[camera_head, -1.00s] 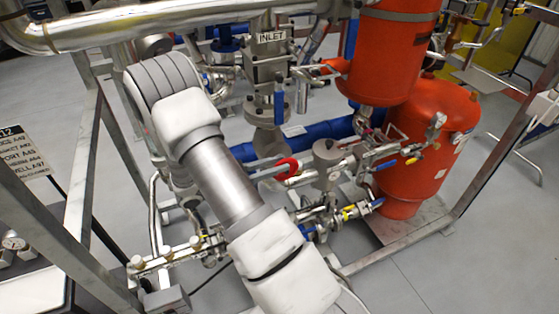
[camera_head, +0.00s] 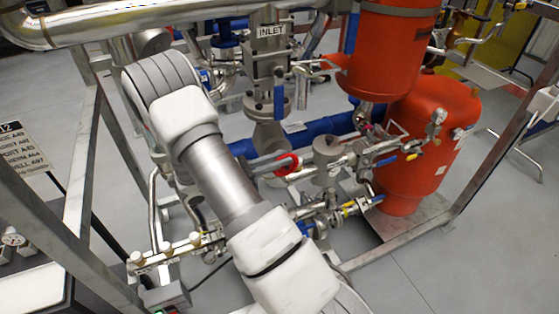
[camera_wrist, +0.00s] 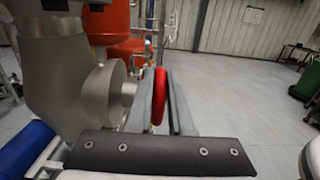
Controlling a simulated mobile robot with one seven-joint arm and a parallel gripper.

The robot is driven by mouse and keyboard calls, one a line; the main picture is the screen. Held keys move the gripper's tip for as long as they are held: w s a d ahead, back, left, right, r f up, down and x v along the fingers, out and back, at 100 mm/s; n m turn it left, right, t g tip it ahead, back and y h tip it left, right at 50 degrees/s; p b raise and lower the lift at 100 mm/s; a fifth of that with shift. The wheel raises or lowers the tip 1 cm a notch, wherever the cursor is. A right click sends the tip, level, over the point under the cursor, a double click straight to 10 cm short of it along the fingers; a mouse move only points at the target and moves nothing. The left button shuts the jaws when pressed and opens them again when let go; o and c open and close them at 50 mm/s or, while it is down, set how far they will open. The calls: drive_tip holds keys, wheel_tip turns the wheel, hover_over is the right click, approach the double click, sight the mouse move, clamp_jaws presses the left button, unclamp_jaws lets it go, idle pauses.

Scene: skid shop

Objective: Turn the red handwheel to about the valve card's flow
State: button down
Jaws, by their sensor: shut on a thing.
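The red handwheel (camera_head: 287,166) sits on a grey valve near the middle of the skid, below the INLET pipe. In the wrist view the red handwheel (camera_wrist: 160,97) is seen nearly edge-on, beside the valve's round grey boss. My gripper (camera_wrist: 162,88) has one grey finger on each side of the wheel rim and is shut on it. In the head view my arm hides part of the area left of the wheel. A dark board with a pale text panel (camera_head: 22,150) stands at the left edge; I cannot tell if it is the valve card.
Orange vessels (camera_head: 412,150) stand to the right of the wheel. A blue pipe (camera_head: 325,127) runs behind it. Small valves and thin pipes (camera_head: 345,210) crowd the space below and right. Steel frame posts (camera_head: 85,170) rise at left. Open grey floor lies to the front right.

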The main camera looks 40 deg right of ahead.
drive_tip(key=shift+a+f+h+b, duration=0.15)
drive_tip(key=shift+f+h+b, duration=0.15)
drive_tip(key=shift+h+b, duration=0.25)
drive_tip(key=shift+r+g, duration=0.2)
drive_tip(key=shift+g, duration=0.1)
drive_tip(key=c, duration=1.1)
unclamp_jaws()
drive_tip(key=b+v, duration=0.3)
drive_tip(key=v, duration=1.4)
drive_tip(key=shift+a, duration=0.25)
